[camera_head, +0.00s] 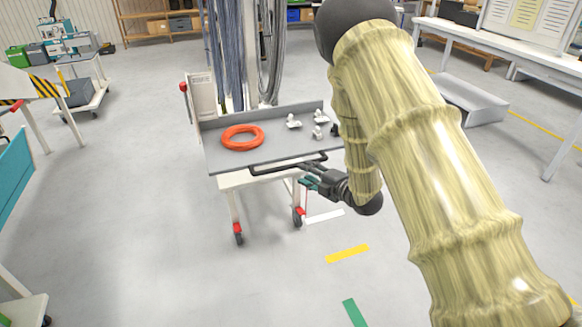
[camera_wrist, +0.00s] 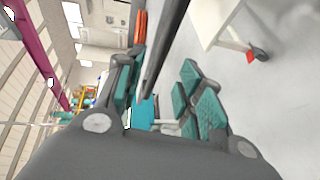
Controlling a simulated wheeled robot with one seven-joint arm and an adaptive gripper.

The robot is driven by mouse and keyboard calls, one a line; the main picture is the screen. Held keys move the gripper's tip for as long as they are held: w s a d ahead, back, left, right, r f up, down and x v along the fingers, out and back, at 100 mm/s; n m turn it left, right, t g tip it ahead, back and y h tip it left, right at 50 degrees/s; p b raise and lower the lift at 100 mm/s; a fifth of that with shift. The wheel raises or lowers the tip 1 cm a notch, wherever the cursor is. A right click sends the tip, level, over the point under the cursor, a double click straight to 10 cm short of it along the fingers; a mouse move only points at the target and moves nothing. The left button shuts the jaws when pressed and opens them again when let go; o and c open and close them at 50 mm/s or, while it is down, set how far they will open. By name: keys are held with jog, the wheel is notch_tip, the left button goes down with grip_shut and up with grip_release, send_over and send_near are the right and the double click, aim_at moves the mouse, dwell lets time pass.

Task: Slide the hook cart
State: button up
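The hook cart has a grey tray top (camera_head: 214,154), white legs and casters with red parts. Cables hang on its upright at the back. A black handle bar (camera_head: 285,165) runs along its near edge. My gripper (camera_head: 308,182) is at the right part of this bar, low at the near side. In the wrist view my gripper (camera_wrist: 160,98) has its teal-padded fingers spread apart. The dark bar (camera_wrist: 166,45) runs between them, with a gap on the right side. Whether a finger touches the bar cannot be told. A cart leg and red caster show at the upper right.
An orange cable ring (camera_head: 242,137) and several small white fittings (camera_head: 294,121) lie on the tray. Yellow (camera_head: 347,253) and green floor strips mark the floor in front. Open floor lies left of the cart; a white table (camera_head: 500,50) stands at the right.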

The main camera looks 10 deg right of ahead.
aim_at(293, 167)
jog(key=x, duration=0.8)
jog(key=shift+w+f+p, duration=0.1)
jog(key=shift+p, duration=0.3)
grip_shut()
